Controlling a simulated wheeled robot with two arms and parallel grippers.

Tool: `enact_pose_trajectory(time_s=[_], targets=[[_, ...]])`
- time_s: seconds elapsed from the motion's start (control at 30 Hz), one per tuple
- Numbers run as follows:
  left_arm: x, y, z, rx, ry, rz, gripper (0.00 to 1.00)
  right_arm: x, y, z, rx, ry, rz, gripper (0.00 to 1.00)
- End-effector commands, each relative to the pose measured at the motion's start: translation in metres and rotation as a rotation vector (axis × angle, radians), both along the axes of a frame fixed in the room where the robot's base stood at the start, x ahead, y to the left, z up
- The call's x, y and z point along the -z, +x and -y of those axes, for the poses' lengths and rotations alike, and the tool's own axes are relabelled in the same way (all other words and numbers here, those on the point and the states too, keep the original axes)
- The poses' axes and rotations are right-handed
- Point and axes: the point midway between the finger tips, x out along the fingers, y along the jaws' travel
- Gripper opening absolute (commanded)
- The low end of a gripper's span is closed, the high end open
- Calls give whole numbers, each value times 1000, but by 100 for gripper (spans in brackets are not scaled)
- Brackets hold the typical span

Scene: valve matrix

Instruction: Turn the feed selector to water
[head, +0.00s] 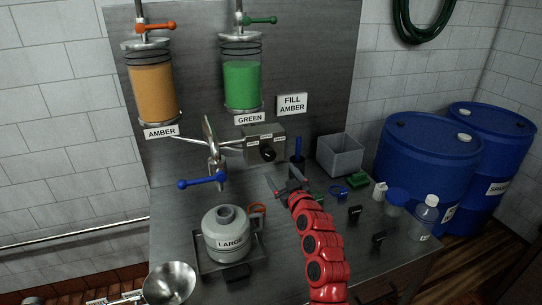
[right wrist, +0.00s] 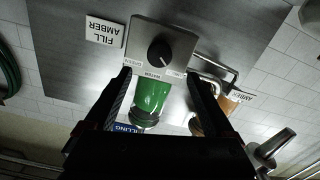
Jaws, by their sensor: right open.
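The feed selector is a grey box (head: 265,143) with a round black knob (head: 268,153), fixed in front of the metal back panel below the green tank. In the right wrist view the knob (right wrist: 159,52) shows upside down, with small labels along the box edge. I cannot tell which label the knob points to. My right gripper (head: 284,184) is open and empty, below and in front of the knob. In the right wrist view its fingertips (right wrist: 158,76) are spread, with the knob ahead of the gap between them and not touched. My left gripper is out of view.
Amber tank (head: 153,93) and green tank (head: 241,82) hang on the panel. A blue-handled valve (head: 202,182) and a LARGE bottle (head: 230,234) stand left of my right arm. A grey bin (head: 340,155) and several small items crowd the bench at right.

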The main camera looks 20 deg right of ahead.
Motion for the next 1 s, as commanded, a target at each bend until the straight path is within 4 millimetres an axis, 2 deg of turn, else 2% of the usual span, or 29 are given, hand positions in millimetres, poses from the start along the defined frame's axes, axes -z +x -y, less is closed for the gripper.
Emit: enact_pose_trajectory(time_s=[0.2, 0.53, 0.73, 1.0], targets=[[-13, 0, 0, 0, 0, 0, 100, -2, 33, -2, -1, 0, -2, 88], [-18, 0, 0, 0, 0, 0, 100, -2, 74, -3, -2, 1, 3, 88], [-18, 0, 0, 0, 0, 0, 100, 0, 87, -3, 0, -1, 0, 88], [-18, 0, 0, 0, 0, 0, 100, 1, 91, -3, 0, 1, 0, 88]])
